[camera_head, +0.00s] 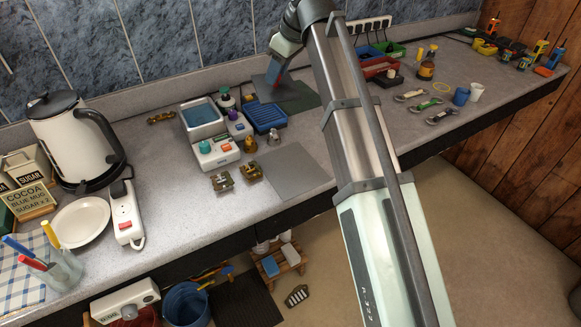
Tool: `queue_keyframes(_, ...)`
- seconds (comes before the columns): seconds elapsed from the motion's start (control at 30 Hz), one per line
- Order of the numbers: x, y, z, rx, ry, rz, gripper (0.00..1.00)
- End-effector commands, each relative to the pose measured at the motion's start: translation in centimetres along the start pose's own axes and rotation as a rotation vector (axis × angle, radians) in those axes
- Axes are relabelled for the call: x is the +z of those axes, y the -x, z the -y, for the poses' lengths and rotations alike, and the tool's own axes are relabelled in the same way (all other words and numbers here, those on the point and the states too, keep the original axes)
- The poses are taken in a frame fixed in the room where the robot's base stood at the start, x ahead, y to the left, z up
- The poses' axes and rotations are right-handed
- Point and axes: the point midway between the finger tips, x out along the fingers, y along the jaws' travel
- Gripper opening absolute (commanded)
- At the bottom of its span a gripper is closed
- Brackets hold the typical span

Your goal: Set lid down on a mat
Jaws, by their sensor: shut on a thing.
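My gripper (276,82) is at the back of the counter, pointing down over a dark grey mat (297,99). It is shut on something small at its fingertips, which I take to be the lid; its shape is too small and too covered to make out. I cannot tell whether it touches the mat. A second, lighter grey mat (300,168) lies bare nearer the counter's front edge.
Left of the mats stand a white tub with blue contents (202,113), a blue tray (265,116) and several small bottles. Brass pieces (222,182) lie in front. A kettle (75,135) and plate (80,222) are far left. Red (380,68) and green bins are right of my arm.

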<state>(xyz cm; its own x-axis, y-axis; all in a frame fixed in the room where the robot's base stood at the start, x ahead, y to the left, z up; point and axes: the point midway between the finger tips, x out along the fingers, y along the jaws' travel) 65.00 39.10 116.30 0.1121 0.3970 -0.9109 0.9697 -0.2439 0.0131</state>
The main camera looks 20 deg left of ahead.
Motion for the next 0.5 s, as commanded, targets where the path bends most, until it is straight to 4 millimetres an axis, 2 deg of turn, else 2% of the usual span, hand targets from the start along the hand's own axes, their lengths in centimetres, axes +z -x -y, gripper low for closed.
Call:
queue_keyframes(0.03, 3.0, 0.1, 1.5, 0.001, -0.005, -0.001, 0.0)
queue_keyframes(0.1, 5.5, 0.2, 2.9, -0.006, 0.0, 0.0, 0.0)
queue_keyframes(0.2, 7.9, 0.0, 5.4, -0.026, 0.031, 0.002, 0.0)
queue_keyframes(0.4, 10.7, -0.6, 8.8, -0.077, 0.119, 0.017, 0.0)
queue_keyframes(0.5, 10.8, -0.5, 9.2, -0.104, 0.179, 0.026, 0.0)
